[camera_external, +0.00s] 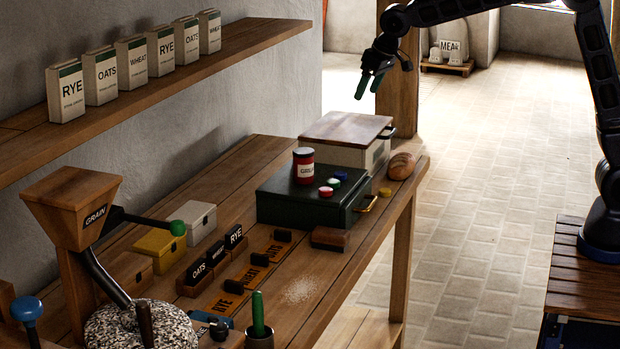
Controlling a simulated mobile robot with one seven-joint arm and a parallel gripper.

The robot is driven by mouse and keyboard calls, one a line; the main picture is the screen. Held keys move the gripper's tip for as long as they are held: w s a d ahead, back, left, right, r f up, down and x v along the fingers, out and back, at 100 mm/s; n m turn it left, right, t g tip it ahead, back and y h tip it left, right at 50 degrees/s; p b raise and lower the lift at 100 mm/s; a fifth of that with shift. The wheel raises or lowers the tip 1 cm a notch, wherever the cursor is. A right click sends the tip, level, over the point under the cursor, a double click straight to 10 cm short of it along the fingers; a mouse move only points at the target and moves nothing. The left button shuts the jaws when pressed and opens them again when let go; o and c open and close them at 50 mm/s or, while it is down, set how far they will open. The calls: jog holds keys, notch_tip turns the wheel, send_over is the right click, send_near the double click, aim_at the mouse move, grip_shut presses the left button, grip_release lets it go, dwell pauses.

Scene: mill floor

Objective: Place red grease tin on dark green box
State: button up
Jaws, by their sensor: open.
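The red grease tin (303,168) has a dark lid and a pale label. It stands upright on top of the dark green box (284,196), near the back middle of its lid. The box sits on the wooden bench and has a brass handle on its right side. My gripper (369,86) is open and empty, fingers pointing down. It is in the air above and beyond the tin, apart from it, near the wooden post.
Several small coloured caps (326,191) lie on the green box's lid. A wood-topped pale box (345,134) stands behind it, with a bread loaf (401,166) to its right. A wooden block (330,238) lies in front. A shelf (180,81) with several cartons overhangs the bench's left.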

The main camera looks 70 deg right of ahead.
jog(key=s+d+r, duration=0.2)
jog(key=s, duration=1)
jog(key=s+d+r+n, duration=0.1)
jog(key=s, duration=1.1)
jog(key=s+d+r, duration=0.2)
jog(key=s, duration=1.1)
jog(key=s+f+n, duration=0.1)
jog(key=s+f, duration=0.4)
jog(key=s, duration=0.7)
jog(key=shift+f, duration=0.4)
